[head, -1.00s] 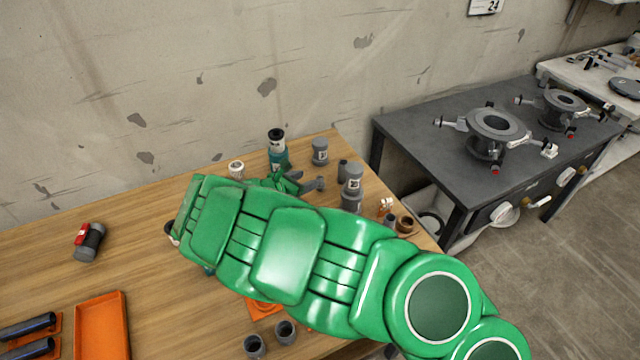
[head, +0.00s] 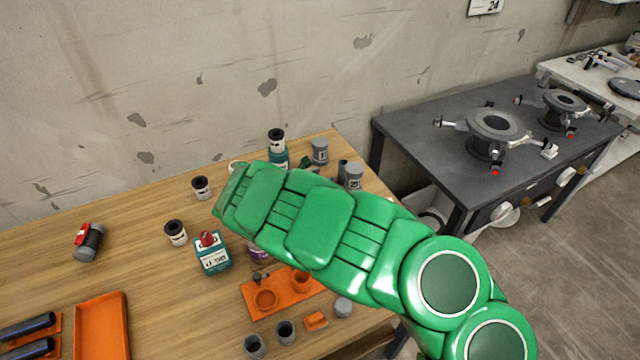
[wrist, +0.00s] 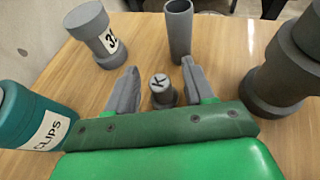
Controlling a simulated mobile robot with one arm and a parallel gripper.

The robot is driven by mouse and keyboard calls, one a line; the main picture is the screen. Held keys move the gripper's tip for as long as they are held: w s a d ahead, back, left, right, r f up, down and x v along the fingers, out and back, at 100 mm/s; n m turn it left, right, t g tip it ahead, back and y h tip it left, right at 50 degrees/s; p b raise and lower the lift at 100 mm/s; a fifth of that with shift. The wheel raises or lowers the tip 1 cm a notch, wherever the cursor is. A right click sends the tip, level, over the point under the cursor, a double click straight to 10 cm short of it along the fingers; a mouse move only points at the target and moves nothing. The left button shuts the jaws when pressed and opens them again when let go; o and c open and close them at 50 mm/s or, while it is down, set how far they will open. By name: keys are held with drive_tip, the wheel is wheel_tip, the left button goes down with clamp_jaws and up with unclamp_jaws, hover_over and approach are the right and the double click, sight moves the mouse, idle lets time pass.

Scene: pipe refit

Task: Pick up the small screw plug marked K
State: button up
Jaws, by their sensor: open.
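The small grey screw plug marked K (wrist: 163,90) stands upright on the wooden table in the wrist view, its letter on the top face. My gripper (wrist: 157,80) is open, with one grey finger on each side of the plug. I cannot tell whether either finger touches it. In the head view my green arm reaches across the table, and the plug is hidden behind it. My gripper is mostly hidden there too, with a bit showing near the grey fittings (head: 308,162).
An orange tray (head: 283,291) lies nearer the front.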

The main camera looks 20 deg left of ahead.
drive_tip(key=shift+c, duration=0.3)
clamp_jaws()
drive_tip(key=shift+r, duration=0.1)
